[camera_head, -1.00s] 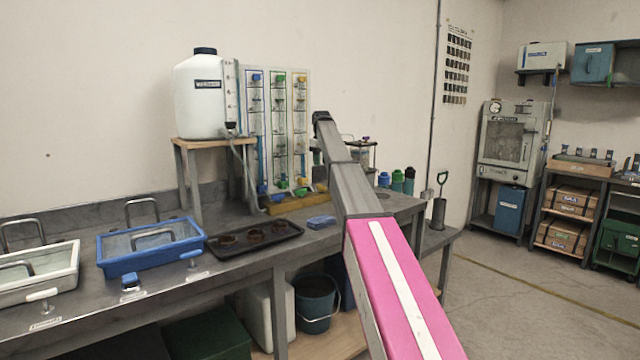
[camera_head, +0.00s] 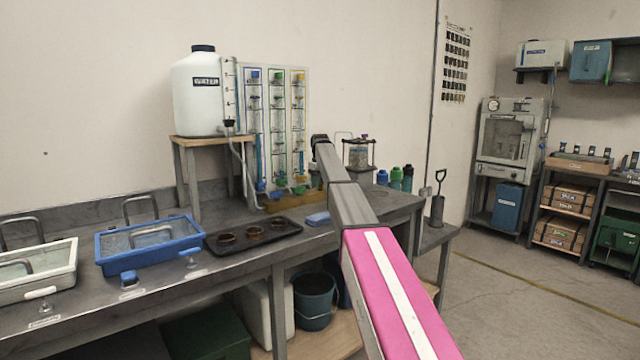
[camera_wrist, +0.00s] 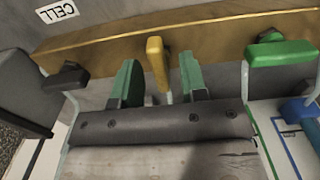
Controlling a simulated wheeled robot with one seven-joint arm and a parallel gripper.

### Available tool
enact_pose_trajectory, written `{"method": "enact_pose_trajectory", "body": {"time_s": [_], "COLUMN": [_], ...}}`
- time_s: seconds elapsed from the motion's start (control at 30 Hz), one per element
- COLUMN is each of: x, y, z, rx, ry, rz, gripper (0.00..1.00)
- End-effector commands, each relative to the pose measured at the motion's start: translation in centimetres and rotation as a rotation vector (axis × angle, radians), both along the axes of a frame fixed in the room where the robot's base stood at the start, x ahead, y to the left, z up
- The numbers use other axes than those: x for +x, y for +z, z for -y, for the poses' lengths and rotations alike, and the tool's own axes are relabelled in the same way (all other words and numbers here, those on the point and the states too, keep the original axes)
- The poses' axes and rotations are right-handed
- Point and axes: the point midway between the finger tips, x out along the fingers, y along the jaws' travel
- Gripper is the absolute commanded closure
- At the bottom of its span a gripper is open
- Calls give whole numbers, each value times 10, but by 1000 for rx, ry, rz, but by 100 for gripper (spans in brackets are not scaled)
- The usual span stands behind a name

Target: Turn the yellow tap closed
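The yellow tap handle (camera_wrist: 157,60) stands out from a wooden beam in the wrist view. My gripper (camera_wrist: 160,82) has one green fingertip on each side of it, with a narrow gap at both sides. It is open and holds nothing. In the head view my arm hides the gripper and the yellow tap, below the yellow-framed column (camera_head: 299,130). How far the tap is turned I cannot tell.
A green tap handle (camera_wrist: 282,53) stands close to the right in the wrist view, with a blue part (camera_wrist: 302,112) at the edge. A dark tray (camera_head: 254,236) and a blue block (camera_head: 317,219) lie on the bench. A white water tank (camera_head: 197,97) stands left.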

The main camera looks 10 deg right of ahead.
Motion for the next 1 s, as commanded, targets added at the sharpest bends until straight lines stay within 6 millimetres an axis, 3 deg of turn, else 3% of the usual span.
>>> {"method": "enact_pose_trajectory", "body": {"time_s": [0.1,0.17,0.23,0.67,1.0], "x": [0,0,0,0,0], "y": [0,0,0,1,1], "z": [0,0,0,0,0], "rx": [0,0,0,0,0], "ry": [0,0,0,-46,-279], "rz": [0,0,0,0,0], "gripper": [61,77,100,100,100]}}
